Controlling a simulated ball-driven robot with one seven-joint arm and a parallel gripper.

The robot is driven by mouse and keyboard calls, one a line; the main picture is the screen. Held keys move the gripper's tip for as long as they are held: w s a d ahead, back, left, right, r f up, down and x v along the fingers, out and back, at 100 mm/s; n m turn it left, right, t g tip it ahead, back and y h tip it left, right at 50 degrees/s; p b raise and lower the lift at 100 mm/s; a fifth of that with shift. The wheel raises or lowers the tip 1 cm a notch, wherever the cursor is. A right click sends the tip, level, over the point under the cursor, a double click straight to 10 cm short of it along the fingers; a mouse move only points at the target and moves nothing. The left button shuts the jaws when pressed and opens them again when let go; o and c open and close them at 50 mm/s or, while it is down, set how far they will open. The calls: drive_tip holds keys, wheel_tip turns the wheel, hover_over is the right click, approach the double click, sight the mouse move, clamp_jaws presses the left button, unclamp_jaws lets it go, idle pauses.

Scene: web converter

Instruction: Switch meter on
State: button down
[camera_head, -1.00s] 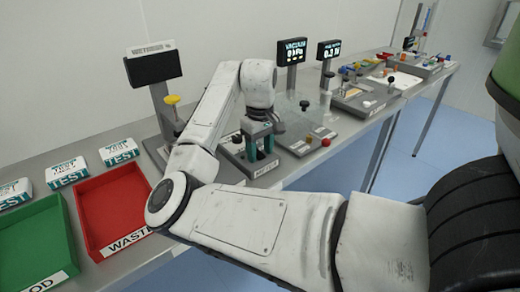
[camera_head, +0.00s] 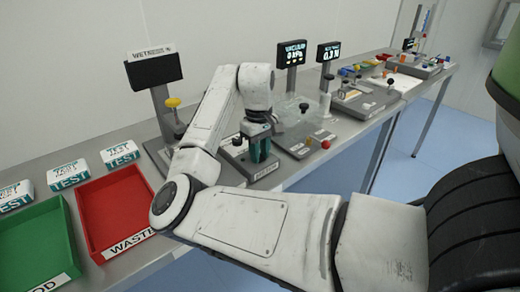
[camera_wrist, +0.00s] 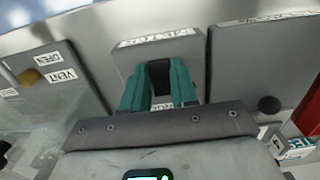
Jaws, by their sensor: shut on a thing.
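A dark, blank display (camera_head: 154,69) stands on a post, with a white sign above whose text is only partly legible. My gripper (camera_head: 259,160), with teal fingers, is low over a small grey box (camera_head: 240,162) with a white front label too blurred to read. In the wrist view my gripper (camera_wrist: 160,100) points at the labelled grey box (camera_wrist: 138,64). The fingers are shut on a black part (camera_wrist: 159,74) of that box. Its exact shape is mostly hidden between them.
Right of my gripper is a station with a lit display (camera_head: 293,52) and a red knob (camera_head: 326,144). Another lit display (camera_head: 329,51) stands beyond. A yellow knob (camera_head: 172,101) is near the dark display. Red (camera_head: 140,236) and green (camera_head: 60,268) trays are at left.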

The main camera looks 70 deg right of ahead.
drive_tip(key=shift+w+d+r+g+y+p, duration=0.2)
drive_tip(key=shift+g+y+p, duration=0.45)
drive_tip(key=shift+p, duration=1.65)
drive_tip(key=shift+w+d+r+g+y+p, duration=0.1)
drive_tip(key=shift+w+r+g+y+p, duration=0.2)
drive_tip(key=shift+g+p, duration=1.35)
drive_tip(key=p, duration=0.3)
drive_tip(key=shift+w+f+t+y, duration=0.1)
drive_tip(key=shift+f+t+y, duration=0.1)
drive_tip(key=shift+t+y, duration=0.15)
drive_tip(key=shift+f, duration=0.15)
drive_tip(key=c, duration=0.9)
unclamp_jaws()
drive_tip(key=p+v, duration=0.1)
drive_tip(key=v, duration=0.9)
drive_tip(key=shift+w+d+r, duration=0.1)
drive_tip(key=shift+w+r, duration=0.15)
